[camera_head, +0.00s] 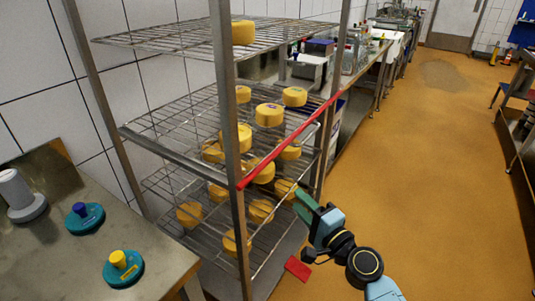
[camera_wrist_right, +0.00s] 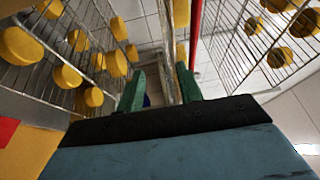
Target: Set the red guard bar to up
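The red guard bar (camera_head: 290,143) runs across the front of the wire rack, from the near upright to the far one, around the level of the middle shelf. It also shows in the right wrist view (camera_wrist_right: 195,30), above the right finger. My right gripper (camera_head: 303,202) is in front of the rack, lower than the bar and apart from it. Its green fingers also show in the wrist view (camera_wrist_right: 160,88), spread with an empty gap between them. My left gripper is not in view.
Yellow cheeses (camera_head: 269,115) stand on the shelves behind the bar. A steel table (camera_head: 60,268) with teal-based moulds (camera_head: 123,268) is at the lower left. A red piece (camera_head: 298,268) lies low by the rack. The orange floor (camera_head: 440,180) to the right is clear.

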